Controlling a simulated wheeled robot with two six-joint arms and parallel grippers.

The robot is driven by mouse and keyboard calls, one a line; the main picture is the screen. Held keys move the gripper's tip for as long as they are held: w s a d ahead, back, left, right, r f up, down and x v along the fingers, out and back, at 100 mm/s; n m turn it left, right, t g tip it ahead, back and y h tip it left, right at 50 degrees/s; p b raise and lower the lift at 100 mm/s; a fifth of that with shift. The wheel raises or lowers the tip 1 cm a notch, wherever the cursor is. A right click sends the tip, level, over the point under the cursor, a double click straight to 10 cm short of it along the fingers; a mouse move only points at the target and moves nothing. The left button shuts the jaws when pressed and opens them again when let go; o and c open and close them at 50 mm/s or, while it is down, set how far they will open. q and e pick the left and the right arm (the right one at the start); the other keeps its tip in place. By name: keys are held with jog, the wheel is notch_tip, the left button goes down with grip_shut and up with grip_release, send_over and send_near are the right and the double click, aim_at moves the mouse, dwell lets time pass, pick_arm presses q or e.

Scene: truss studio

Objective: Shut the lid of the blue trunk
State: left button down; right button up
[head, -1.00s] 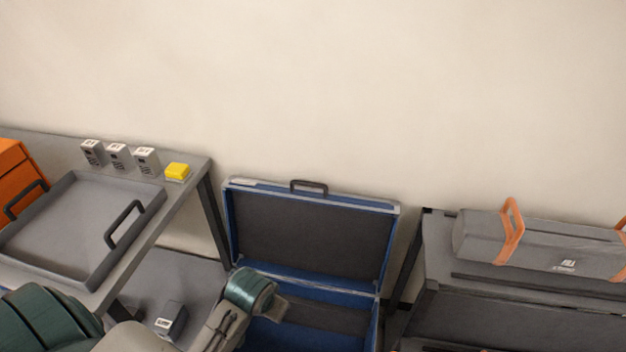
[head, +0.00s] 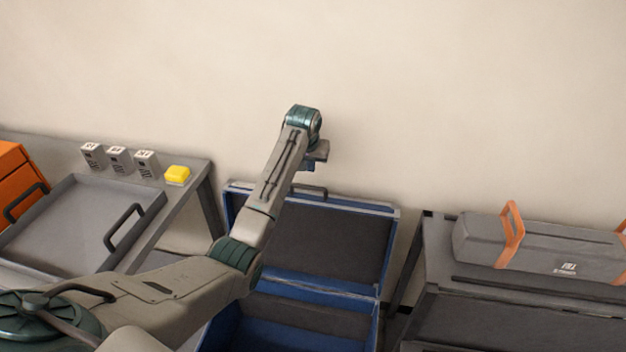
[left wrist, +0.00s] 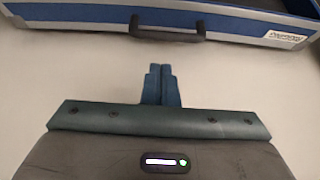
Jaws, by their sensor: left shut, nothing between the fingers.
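The blue trunk (head: 240,330) stands open against the wall between two tables, with its lid (head: 335,240) raised and the dark lining facing me. A dark handle (head: 310,191) sits on the lid's top edge. My left arm reaches up across the trunk's left part. My left gripper (head: 312,164) is just above the lid's top edge, near the handle. In the left wrist view its blue fingers (left wrist: 161,86) are shut together and empty, apart from the lid's edge and the handle (left wrist: 167,32). My right gripper is not in view.
A grey tray (head: 75,220), several small grey boxes (head: 118,159), a yellow block (head: 177,175) and an orange case (head: 18,175) are on the left table. A grey case with orange straps (head: 545,245) lies on the right table. The wall behind is bare.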

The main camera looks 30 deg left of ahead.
pick_arm(q)
send_over(313, 194)
notch_tip(313, 194, down, 9)
jog(key=shift+r+p, duration=0.1)
jog(key=shift+p, duration=0.3)
